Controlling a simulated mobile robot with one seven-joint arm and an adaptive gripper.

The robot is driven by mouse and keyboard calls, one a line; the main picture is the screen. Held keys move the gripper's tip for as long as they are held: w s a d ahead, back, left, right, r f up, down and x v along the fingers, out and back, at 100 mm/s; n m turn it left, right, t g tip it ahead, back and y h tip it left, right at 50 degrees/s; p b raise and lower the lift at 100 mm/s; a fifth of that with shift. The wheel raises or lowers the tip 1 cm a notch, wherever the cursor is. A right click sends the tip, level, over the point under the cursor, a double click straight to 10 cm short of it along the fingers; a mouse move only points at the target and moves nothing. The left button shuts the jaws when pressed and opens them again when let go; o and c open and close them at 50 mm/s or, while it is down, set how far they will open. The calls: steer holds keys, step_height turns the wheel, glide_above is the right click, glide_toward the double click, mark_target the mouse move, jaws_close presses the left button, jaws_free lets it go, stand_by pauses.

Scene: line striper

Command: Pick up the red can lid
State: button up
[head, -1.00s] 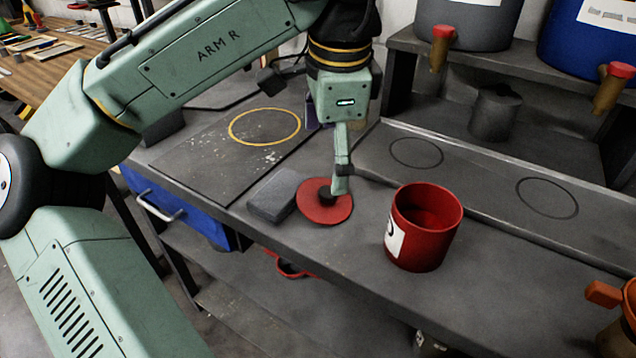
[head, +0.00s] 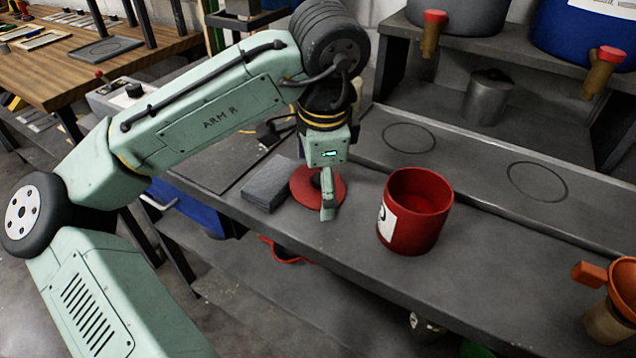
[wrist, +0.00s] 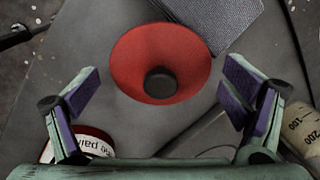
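The red can lid (head: 301,187) is a flat disc with a black knob, lying on the grey bench beside a grey block. My gripper (head: 327,205) is above the lid, pointing down and partly hiding it in the head view. In the wrist view the whole lid (wrist: 133,60) shows, its knob near its lower middle. My gripper's fingers (wrist: 160,70) are wide apart on either side of the lid in that picture, with nothing held. The lid appears apart from both fingers.
The grey block (head: 270,183) lies left of the lid. An open red can (head: 400,236) with a white label stands to the right; part of it shows at lower left in the wrist view. A raised ledge with drawn circles runs behind. The bench's front edge is close.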

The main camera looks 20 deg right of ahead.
steer(key=c, duration=1)
steer(key=shift+o, duration=0.2)
steer(key=shift+r, duration=0.1)
